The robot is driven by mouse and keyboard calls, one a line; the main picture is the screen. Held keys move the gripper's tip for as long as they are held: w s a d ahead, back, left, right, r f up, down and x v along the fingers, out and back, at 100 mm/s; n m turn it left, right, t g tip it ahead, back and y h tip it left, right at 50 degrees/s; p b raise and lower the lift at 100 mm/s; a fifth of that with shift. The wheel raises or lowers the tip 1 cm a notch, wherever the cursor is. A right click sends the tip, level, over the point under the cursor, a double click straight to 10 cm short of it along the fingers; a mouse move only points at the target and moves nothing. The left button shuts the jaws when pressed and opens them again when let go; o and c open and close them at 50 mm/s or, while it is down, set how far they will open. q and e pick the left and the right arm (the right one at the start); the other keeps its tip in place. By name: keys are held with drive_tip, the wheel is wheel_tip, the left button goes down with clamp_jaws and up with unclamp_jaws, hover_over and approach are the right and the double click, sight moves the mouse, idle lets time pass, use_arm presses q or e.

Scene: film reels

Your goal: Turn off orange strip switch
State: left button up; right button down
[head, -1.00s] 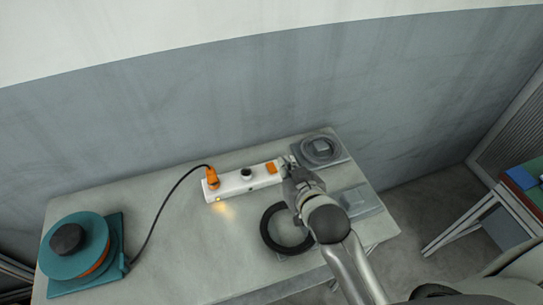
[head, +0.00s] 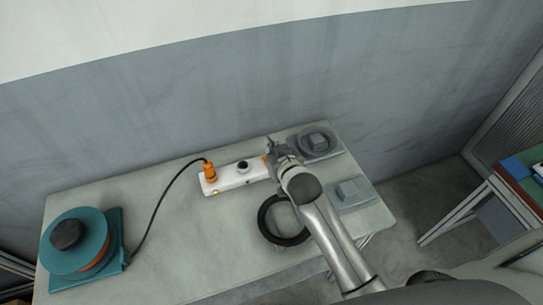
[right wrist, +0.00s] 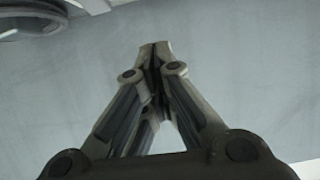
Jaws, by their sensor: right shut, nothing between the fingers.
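The white power strip (head: 230,178) lies on the table near its back. An orange plug (head: 209,172) with a black cable is in its left end, beside a small yellow light (head: 215,192). A black knob (head: 242,166) sits near its middle. Only a sliver of the orange switch (head: 265,159) shows at its right end, mostly hidden by my right gripper (head: 270,145). The gripper is over that end; I cannot tell whether it touches. In the right wrist view its fingers (right wrist: 155,50) are shut and empty. My left gripper is not in view.
A teal cable reel (head: 62,245) stands at the table's left end. A black ring (head: 268,232) lies in front of the strip, partly under my arm. Grey reel pieces (head: 318,142) and a grey plate (head: 350,192) lie on the right. The table's (head: 190,240) front middle is clear.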

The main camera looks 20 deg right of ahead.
wheel_tip(320, 180, down, 3)
drive_tip(key=shift+f, duration=0.6)
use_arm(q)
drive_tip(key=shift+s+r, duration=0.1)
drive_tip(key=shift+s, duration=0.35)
